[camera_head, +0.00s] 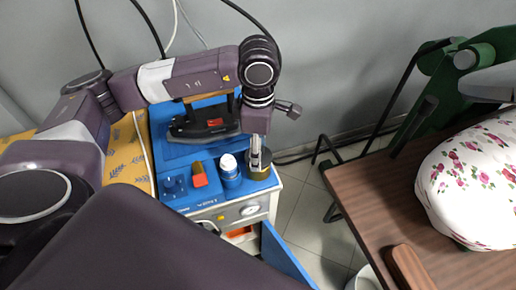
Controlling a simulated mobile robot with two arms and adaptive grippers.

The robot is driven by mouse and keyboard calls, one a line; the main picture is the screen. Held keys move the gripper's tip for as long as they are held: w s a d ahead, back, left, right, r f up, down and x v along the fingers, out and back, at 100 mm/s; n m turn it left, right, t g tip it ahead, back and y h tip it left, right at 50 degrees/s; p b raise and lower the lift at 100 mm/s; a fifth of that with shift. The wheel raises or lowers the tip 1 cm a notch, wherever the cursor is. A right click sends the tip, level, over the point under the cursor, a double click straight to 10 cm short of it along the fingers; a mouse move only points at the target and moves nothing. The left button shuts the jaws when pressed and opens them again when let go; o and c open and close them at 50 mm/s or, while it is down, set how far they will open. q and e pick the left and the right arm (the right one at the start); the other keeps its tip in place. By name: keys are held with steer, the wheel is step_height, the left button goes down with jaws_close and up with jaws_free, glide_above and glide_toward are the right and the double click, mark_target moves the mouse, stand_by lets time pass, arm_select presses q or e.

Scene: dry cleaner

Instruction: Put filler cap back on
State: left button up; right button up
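A blue steam station (168,155) stands left of centre. A round olive-brass piece (261,174), which looks like the filler cap or its filler neck, sits at its front right corner. My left gripper (258,160) points straight down over this piece, its fingertips at or just above it. The fingers overlap in this view, so their gap and any hold on the piece are hidden. A blue bottle-like piece with a white top (229,164) stands just left of the fingers. My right gripper is not in view.
A dark iron (207,128) rests on the station behind the gripper. A red-orange switch (199,179) is left of the white top. A blue door (284,255) hangs open in front. A brown table (375,190) with a floral cushion (470,190) stands at right.

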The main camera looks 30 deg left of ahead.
arm_select(q)
steer(key=shift+b, duration=0.3)
stand_by(0.5)
steer(key=shift+b, duration=0.35)
stand_by(0.4)
stand_by(0.5)
steer(key=shift+f+b, duration=0.2)
steer(key=shift+b, duration=0.2)
steer(key=shift+b, duration=0.35)
stand_by(0.6)
stand_by(0.4)
steer(key=o, duration=1.7)
